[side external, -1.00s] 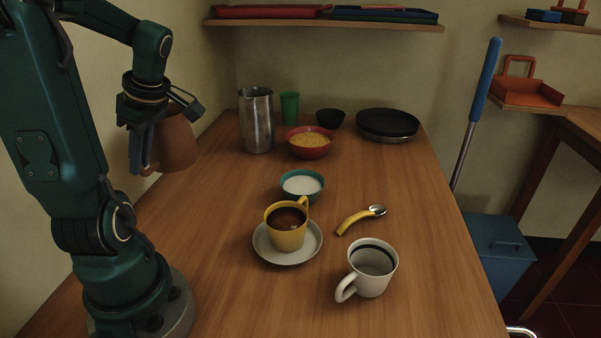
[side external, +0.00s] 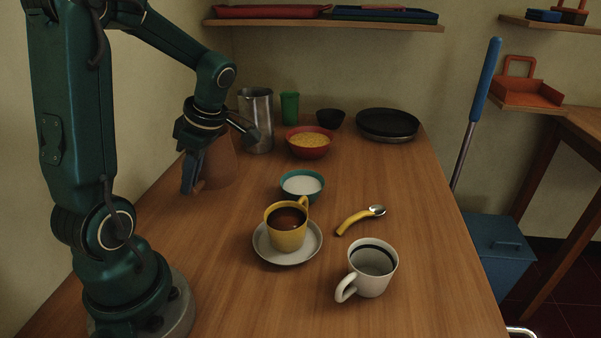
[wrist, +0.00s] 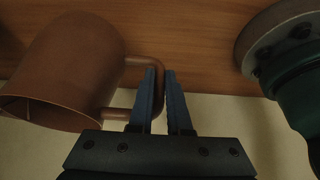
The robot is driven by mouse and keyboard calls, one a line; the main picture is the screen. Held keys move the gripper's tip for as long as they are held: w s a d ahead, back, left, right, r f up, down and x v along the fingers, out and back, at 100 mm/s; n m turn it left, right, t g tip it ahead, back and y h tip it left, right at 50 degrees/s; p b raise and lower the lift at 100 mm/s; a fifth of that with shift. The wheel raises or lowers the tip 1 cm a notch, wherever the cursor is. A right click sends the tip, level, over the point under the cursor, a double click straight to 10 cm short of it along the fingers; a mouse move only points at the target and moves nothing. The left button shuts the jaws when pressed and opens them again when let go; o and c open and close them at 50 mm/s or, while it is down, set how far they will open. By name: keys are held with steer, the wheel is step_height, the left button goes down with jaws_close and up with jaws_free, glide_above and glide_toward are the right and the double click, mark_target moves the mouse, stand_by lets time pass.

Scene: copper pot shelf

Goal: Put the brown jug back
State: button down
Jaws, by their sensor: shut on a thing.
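The brown jug (side external: 221,165) is at the left side of the wooden table, in front of the metal pitcher, and looks roughly upright. In the wrist view the jug (wrist: 70,72) shows its round body, open rim and looped handle. My gripper (wrist: 160,82) is shut on the jug's handle, with the blue fingers on either side of it. In the side view my gripper (side external: 192,178) is left of the jug and partly covers it. The jug's base is low, at or close to the tabletop; I cannot tell whether it touches.
A metal pitcher (side external: 257,130), green cup (side external: 290,108), red bowl (side external: 310,150) and black pan (side external: 388,124) stand at the back. A teal bowl (side external: 302,195), yellow cup (side external: 287,238) on a saucer (side external: 262,250), and white mug (side external: 378,285) are nearer. A wall bounds the left.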

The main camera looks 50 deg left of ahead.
steer(key=shift+w+d+f, duration=0.1)
steer(key=shift+w+f, duration=0.25)
steer(key=shift+f, duration=0.55)
steer(key=shift+w+d+f, duration=0.1)
steer(key=shift+w+f, duration=0.3)
steer(key=shift+f, duration=0.45)
steer(key=shift+w+d+f, duration=0.1)
steer(key=shift+w+f, duration=0.25)
steer(key=shift+f, duration=0.65)
steer(key=c, duration=0.9)
jaws_free()
steer(key=shift+o, duration=0.2)
